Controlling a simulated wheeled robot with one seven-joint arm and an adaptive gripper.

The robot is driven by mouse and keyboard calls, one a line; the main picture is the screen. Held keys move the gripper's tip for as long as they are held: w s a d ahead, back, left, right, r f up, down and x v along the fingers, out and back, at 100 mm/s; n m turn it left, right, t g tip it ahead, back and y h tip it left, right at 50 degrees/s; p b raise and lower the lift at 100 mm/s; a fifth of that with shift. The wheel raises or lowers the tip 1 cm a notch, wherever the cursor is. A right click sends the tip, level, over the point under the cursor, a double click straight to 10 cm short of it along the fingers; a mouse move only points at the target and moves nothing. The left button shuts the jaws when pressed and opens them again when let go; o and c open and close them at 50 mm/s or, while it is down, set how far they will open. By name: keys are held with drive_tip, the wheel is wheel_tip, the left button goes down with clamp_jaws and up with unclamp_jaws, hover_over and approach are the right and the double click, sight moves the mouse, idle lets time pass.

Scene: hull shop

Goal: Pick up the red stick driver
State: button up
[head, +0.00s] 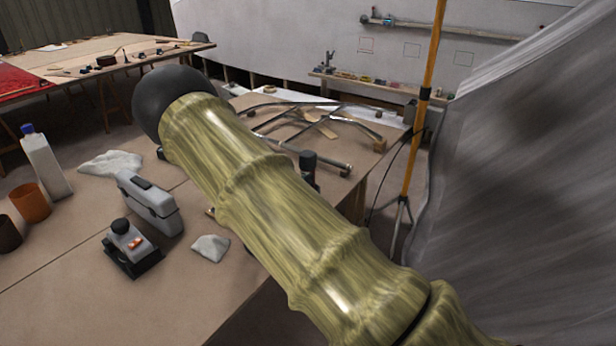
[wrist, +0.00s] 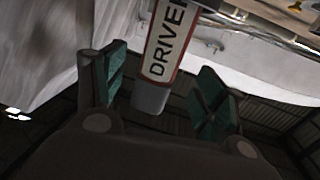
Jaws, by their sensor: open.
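In the wrist view, a stick-like object with a white, red-edged label reading "DRIVER" (wrist: 164,45) lies between the fingers of my gripper (wrist: 162,66). Its grey end points toward the palm, and its other end runs out of the top of the picture. The two green-padded fingers are open, with a gap on each side of the object. I cannot tell what it rests on. In the head view, my arm crosses the middle and hides part of the bench. I cannot make out the gripper or a red stick driver there.
The bench (head: 60,300) holds a grey case (head: 150,205), a black device (head: 130,250), crumpled white cloths (head: 110,163), a white bottle (head: 45,165) and an orange cup (head: 30,203). An orange pole (head: 424,90) and grey sheeting (head: 530,160) stand right.

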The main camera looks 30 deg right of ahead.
sight(308, 169)
drive_tip(key=p+x, duration=0.1)
drive_tip(key=x, duration=0.1)
drive_tip(key=p+x, duration=0.1)
drive_tip(key=x, duration=0.2)
drive_tip(key=shift+r, duration=0.2)
drive_tip(key=c, duration=1.1)
drive_tip(key=shift+r, duration=0.1)
